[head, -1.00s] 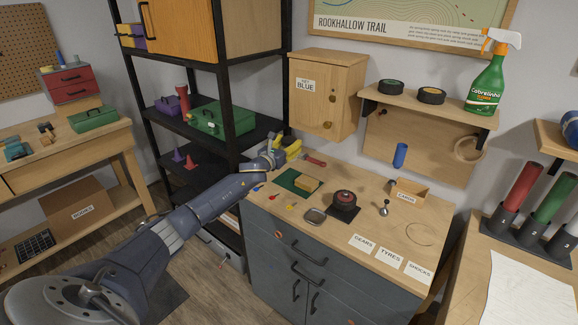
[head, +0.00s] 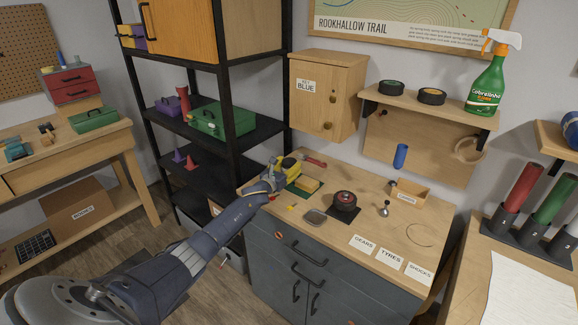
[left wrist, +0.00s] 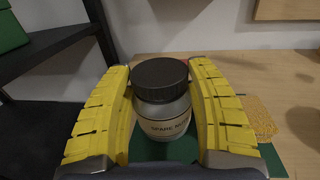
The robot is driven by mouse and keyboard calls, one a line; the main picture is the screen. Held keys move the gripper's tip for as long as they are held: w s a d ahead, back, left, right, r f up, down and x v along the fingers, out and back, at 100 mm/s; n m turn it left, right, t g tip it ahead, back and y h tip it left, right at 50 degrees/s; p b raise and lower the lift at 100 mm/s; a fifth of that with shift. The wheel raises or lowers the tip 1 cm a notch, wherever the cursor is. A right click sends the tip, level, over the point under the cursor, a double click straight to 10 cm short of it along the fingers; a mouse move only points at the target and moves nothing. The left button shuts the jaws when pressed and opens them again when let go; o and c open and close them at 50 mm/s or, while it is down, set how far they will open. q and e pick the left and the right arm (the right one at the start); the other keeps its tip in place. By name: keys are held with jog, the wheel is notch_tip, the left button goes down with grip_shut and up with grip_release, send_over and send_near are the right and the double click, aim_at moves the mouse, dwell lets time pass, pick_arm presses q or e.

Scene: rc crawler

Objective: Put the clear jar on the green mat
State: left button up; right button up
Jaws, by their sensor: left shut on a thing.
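The clear jar (left wrist: 161,110) has a dark lid and a pale label reading "SPARE" and more I cannot read. It stands upright between the yellow fingers of my left gripper (left wrist: 162,115), which is shut on it. In the head view my left gripper (head: 287,165) is at the back left of the grey cabinet's top, over the left rear part of the green mat (head: 292,189). The jar is not clear there. In the left wrist view green mat (left wrist: 272,160) shows below and right of the jar. I cannot tell whether the jar touches it. My right gripper is not in view.
A yellow block (head: 307,184) lies on the mat, right of the gripper. A red-handled tool (head: 315,162) lies behind. A black shelf (head: 232,140) stands left.

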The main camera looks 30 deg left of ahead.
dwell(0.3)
pick_arm(q)
jog(key=o, duration=1.2)
jog(key=shift+r, duration=0.1)
jog(key=shift+s+d, duration=0.15)
jog(key=shift+s, duration=5.9)
